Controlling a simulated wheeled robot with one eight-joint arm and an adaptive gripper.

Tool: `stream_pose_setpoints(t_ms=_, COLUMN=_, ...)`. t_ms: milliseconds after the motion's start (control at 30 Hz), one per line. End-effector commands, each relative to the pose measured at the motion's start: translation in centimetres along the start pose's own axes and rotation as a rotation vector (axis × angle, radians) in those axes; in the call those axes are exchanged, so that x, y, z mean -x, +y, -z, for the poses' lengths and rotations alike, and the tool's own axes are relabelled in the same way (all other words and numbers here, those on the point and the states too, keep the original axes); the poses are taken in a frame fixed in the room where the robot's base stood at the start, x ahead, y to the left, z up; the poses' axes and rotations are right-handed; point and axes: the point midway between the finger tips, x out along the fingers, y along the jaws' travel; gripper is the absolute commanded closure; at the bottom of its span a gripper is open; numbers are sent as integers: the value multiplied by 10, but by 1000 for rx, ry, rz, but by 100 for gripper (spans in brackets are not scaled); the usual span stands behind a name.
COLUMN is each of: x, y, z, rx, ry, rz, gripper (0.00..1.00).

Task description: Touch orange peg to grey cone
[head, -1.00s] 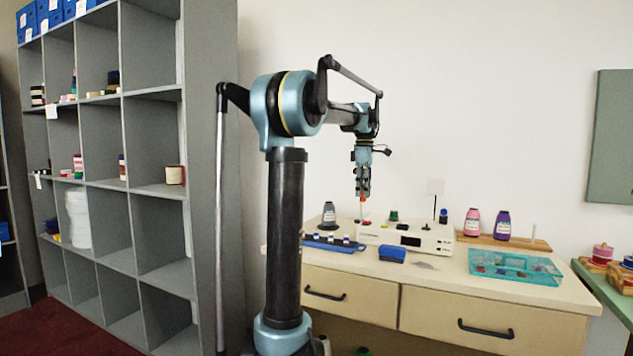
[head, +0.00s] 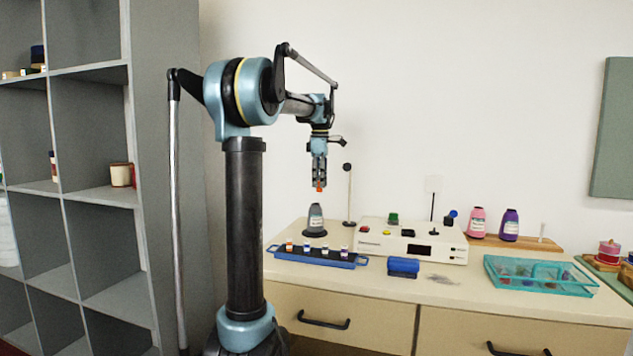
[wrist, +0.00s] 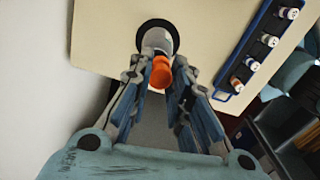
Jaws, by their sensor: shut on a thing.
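The orange peg (head: 319,187) is held between the fingertips of my gripper (head: 319,180), pointing down. In the wrist view the peg (wrist: 161,73) shows its orange end between the fingers. The grey cone (head: 316,218), a grey thread cone with a pale label, stands upright on a dark round base at the counter's back left. My gripper is above it, with a small gap between peg and cone top in the head view. In the wrist view the peg overlaps the cone (wrist: 157,39), so contact cannot be told there.
A blue rack (head: 338,260) with several small spools stands in front of the cone. A blue block (head: 403,266) and teal tray (head: 541,275) lie further right.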

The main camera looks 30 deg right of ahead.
Motion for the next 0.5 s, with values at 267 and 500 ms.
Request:
stream_pose_setpoints(t_ms=267, x=-14, y=1, z=-5, rx=-6, ry=0, rz=0, gripper=94)
stream_pose_setpoints(t_ms=500, x=-29, y=2, z=-7, rx=-10, ry=0, rz=0, gripper=94)
